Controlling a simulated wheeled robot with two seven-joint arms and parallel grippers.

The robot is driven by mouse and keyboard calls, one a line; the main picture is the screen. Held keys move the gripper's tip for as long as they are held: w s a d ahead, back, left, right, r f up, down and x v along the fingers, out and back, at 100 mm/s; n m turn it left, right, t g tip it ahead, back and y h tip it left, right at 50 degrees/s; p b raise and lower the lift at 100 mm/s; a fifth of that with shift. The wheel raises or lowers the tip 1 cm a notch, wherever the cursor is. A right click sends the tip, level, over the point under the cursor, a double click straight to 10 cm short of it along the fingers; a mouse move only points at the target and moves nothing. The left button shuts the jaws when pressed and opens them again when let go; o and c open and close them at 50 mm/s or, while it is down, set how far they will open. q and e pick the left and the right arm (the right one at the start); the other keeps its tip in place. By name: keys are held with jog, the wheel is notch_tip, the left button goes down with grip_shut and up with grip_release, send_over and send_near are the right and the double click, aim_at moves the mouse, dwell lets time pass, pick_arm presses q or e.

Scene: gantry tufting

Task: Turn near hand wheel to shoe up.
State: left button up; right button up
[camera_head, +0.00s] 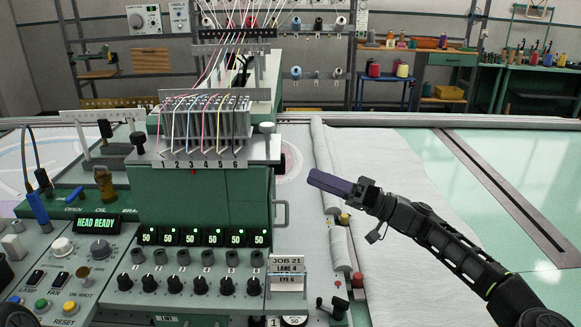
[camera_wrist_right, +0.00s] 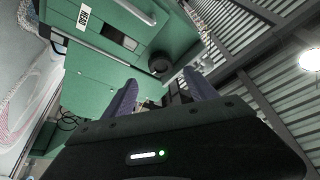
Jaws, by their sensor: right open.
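In the wrist view a dark round knob (camera_wrist_right: 161,64), which looks like a hand wheel, sits on the side of the green machine head (camera_wrist_right: 105,62). My right gripper (camera_head: 312,178) is to the right of the green machine head (camera_head: 205,200) in the head view, its purple fingers pointing left towards it, with a visible gap. In the wrist view the right gripper (camera_wrist_right: 160,86) has its two fingers apart with nothing held between them, and the knob shows beyond the gap. I cannot clearly make out the wheel in the head view. My left gripper does not show.
A control panel (camera_head: 60,250) with knobs and switches is at the lower left. A row of dials runs below the head. A JOB 21 card (camera_head: 285,268) stands beside them. White cloth (camera_head: 385,180) lies under my right arm, and the green table (camera_head: 530,170) is clear at right.

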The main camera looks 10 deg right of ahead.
jog(key=p+x, duration=0.2)
jog(key=x, duration=0.5)
jog(key=shift+a, duration=0.25)
jog(key=shift+w, duration=0.1)
jog(key=shift+c, duration=0.4)
jog(key=shift+r, duration=0.1)
jog(key=c, duration=1.3)
